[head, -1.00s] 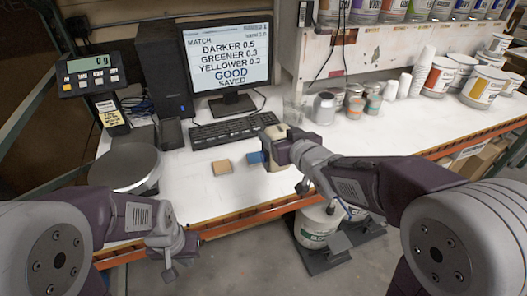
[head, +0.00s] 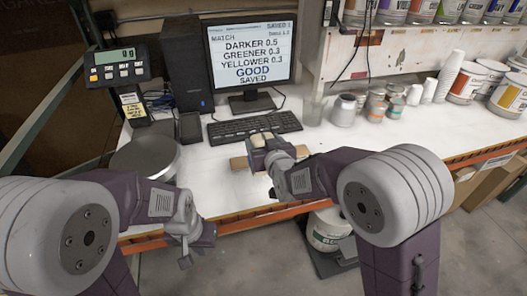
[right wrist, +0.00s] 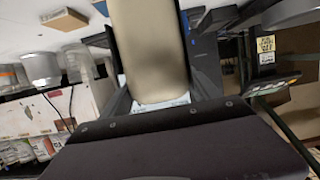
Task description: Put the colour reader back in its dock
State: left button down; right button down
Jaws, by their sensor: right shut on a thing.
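My right gripper (head: 263,152) is shut on the cream colour reader (head: 261,138). It holds the reader in front of the keyboard, beside and partly over a tan block. The reader fills the upper middle of the right wrist view (right wrist: 150,45), between the dark fingers. A dark box (head: 190,128) stands beside the computer tower; I cannot tell for certain that it is the dock. My left gripper (head: 186,248) hangs low at the bench's front edge, away from the reader. Its finger opening is not clear.
The tan block (head: 237,162) lies on the white bench. The keyboard (head: 255,126) and monitor (head: 249,58) are behind the gripper. A round scale pan (head: 146,158) is at left. Metal cans (head: 343,110) and cups (head: 449,77) stand at right. Bare bench lies left of the block.

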jog(key=shift+w+f, duration=0.15)
jog(key=shift+f, duration=1.8)
jog(key=shift+f+b, duration=0.15)
jog(key=shift+b, duration=0.2)
jog(key=shift+c, duration=0.8)
grip_release()
